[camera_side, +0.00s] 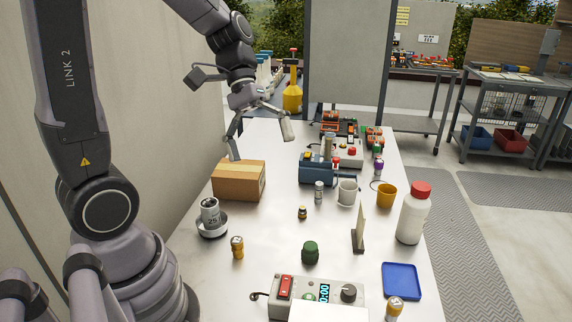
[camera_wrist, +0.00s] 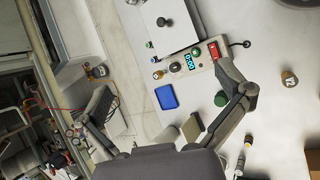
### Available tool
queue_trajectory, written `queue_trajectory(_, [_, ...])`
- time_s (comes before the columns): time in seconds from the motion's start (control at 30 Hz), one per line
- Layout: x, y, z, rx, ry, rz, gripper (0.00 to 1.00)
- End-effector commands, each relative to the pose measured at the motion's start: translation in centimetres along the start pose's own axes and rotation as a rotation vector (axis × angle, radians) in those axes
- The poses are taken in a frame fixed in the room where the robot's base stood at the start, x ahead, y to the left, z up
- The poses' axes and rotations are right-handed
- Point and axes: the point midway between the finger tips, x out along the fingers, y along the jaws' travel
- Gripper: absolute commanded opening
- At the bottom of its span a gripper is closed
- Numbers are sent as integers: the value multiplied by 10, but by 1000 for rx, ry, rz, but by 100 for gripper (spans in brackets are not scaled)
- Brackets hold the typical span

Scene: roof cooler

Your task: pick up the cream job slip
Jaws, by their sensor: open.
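The cream job slip (camera_side: 361,217) stands upright in a dark stand (camera_side: 358,245) on the right half of the bench. In the wrist view, a small greyish upright shape (camera_wrist: 192,127) between the blue tray and the green jar is probably the slip and its stand, but I cannot clearly tell them apart. My gripper (camera_side: 261,147) is open and empty, high above the far left of the bench near the cardboard box, well away from the slip. Its two spread fingers (camera_wrist: 165,80) also show in the wrist view.
A white bottle with a red cap (camera_side: 411,218) stands right of the slip, and a blue tray (camera_side: 402,281) lies in front of it. A green jar (camera_side: 310,253), a white mug (camera_side: 347,193), a yellow mug (camera_side: 386,196) and a cardboard box (camera_side: 239,181) stand nearby.

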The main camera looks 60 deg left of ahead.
Motion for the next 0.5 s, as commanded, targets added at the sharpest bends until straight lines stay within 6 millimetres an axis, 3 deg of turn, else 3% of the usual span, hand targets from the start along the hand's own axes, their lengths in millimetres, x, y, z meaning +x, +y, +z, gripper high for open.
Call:
queue_trajectory(0.27, [36,21,-101,-472,-315,447,100])
queue_trajectory(0.37, [49,14,-147,-640,-379,627,100])
queue_trajectory(0.5, [72,-16,-213,-872,-422,883,100])
